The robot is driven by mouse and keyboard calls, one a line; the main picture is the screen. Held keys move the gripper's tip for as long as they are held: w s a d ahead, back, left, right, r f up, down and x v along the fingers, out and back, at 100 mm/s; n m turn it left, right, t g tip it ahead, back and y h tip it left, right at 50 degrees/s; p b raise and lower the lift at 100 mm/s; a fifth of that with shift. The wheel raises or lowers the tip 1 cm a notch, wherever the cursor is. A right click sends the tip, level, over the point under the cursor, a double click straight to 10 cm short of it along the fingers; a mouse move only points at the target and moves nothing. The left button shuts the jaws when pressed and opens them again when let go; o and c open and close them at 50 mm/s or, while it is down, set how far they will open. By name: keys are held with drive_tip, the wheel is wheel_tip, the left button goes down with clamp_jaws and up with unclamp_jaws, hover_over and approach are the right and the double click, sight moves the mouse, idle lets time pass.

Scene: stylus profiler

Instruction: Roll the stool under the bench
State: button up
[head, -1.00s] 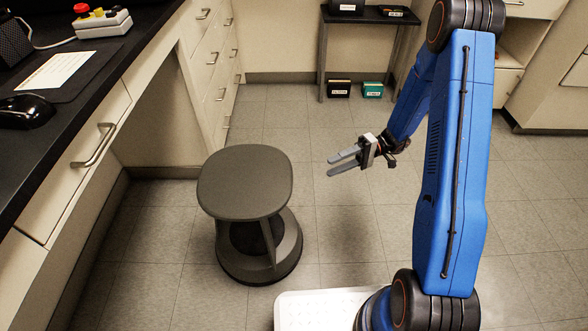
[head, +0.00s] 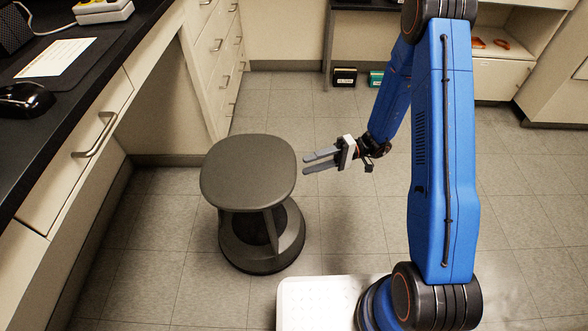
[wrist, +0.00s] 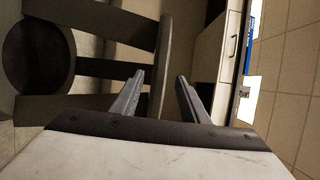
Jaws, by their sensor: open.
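The stool (head: 248,172) has a dark grey rounded seat on a round base (head: 262,250). It stands upright on the tiled floor, in front of the opening under the bench (head: 118,62), whose black top is at left. My gripper (head: 304,162) is open and empty, just right of the seat's right edge, its fingers pointing left at the seat. In the wrist view the stool's legs and round base (wrist: 38,55) fill the left, and the seat edge (wrist: 162,70) lies ahead of the open fingers (wrist: 158,84). I cannot tell whether they touch the seat.
Knee space (head: 168,115) opens under the bench between the drawer stacks, left of and behind the stool. Drawers with handles (head: 215,45) line its far side. Two small boxes (head: 345,77) stand on the floor below a small table at the back.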

sight(294, 169)
drive_tip(key=x, duration=0.6)
drive_tip(key=shift+s+a, duration=0.1)
drive_tip(key=shift+a, duration=0.15)
clamp_jaws()
